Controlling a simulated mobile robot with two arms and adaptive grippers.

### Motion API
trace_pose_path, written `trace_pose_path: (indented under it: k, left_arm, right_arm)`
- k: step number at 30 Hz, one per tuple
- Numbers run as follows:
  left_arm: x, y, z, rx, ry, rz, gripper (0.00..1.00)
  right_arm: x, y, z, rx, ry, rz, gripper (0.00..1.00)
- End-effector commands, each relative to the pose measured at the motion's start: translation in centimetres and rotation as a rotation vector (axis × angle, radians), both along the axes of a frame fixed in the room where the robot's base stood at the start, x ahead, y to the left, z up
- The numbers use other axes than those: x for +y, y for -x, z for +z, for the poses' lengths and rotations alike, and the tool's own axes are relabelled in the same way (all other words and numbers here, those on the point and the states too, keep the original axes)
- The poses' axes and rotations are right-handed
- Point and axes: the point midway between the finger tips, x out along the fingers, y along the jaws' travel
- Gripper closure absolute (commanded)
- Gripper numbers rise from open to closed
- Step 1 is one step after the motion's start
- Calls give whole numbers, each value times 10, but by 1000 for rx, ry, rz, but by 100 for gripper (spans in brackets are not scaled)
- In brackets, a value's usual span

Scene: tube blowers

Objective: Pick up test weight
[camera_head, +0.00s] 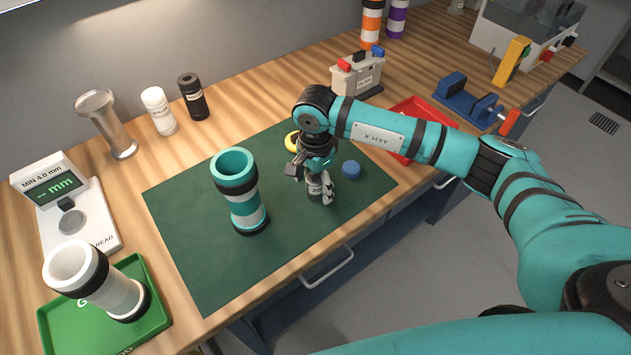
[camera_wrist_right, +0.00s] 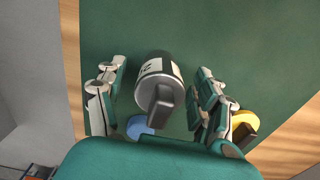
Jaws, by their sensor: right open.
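The test weight (camera_head: 314,190) is a small dark grey cylinder with a white label, standing on the green mat (camera_head: 190,275). In the right wrist view the weight (camera_wrist_right: 160,70) shows its label and a block-like grip on top, between the two fingers. My right gripper (camera_head: 314,183) points down over the weight in the head view, and its fingers partly hide it. In the wrist view the right gripper (camera_wrist_right: 160,75) is open, with a visible gap between each finger and the weight. My left gripper is not in view.
A blue disc (camera_head: 351,170) and a yellow ring (camera_head: 292,142) lie close by the weight. A teal-and-white tube (camera_head: 240,195) stands left on the mat. A red tray (camera_head: 415,112) is at the right, a green tray (camera_head: 150,338) at the front left. The mat's front is clear.

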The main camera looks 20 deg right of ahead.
Motion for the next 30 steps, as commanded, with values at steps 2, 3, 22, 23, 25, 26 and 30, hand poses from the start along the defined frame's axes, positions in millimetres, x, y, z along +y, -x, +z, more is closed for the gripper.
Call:
trace_pose_path:
  k: [2, 3, 22, 23, 25, 26, 30]
  left_arm:
    - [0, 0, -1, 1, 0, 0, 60]
    - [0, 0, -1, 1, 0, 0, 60]
    - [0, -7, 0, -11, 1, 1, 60]
    - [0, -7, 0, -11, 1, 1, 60]
    - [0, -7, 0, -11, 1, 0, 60]
    - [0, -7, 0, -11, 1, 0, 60]
    - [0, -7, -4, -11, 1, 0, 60]
  right_arm:
    - [0, 0, 0, 0, 0, 0, 31]
    - [0, 0, 0, 0, 0, 0, 31]
    - [0, 0, 1, -1, 0, 0, 99]
    - [0, 0, 1, -1, 0, 0, 99]
    - [0, 0, 1, -1, 0, 0, 99]
    - [0, 0, 1, -1, 0, 0, 99]
    - [0, -1, 5, -1, 1, 0, 99]
